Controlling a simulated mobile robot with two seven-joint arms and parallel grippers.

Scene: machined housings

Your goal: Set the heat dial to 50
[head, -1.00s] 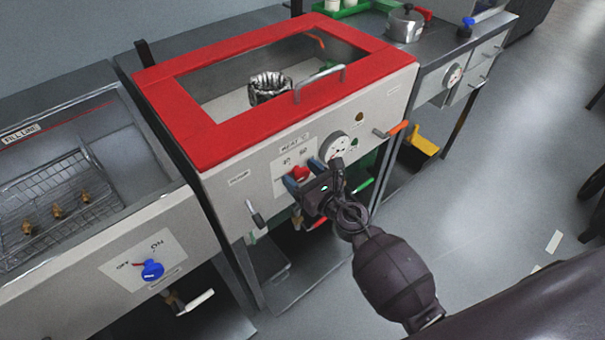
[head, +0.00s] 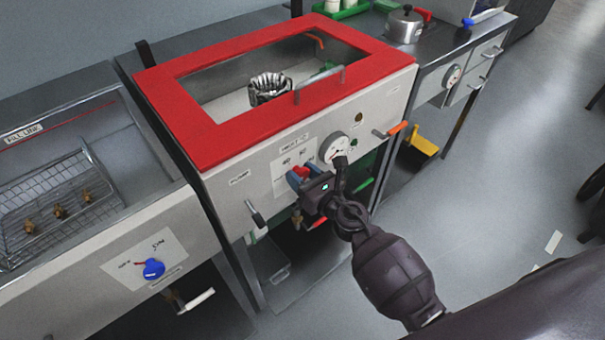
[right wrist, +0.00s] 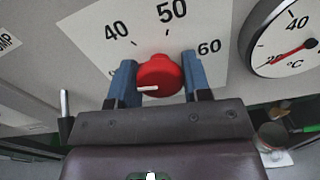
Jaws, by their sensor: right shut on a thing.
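The red heat dial (right wrist: 158,76) sits on a white label plate (right wrist: 88,30) marked 40, 50 and 60. It also shows in the head view (head: 302,172), on the front of the red-topped tank. My right gripper (right wrist: 160,80) has its two blue fingers on either side of the dial and is shut on it. It is also in the head view (head: 305,176). In the right wrist view a white mark on the dial points left, below the 40. A small red bump on the dial's top edge lies between the 40 and 50 marks. My left gripper is out of view.
A round °C gauge (right wrist: 296,38) is right of the dial, its red needle near 20. The tank's red rim (head: 180,110) is above. Handles (head: 256,215) and an orange lever (head: 397,128) project from the front. A blue knob (head: 153,268) is on the left unit.

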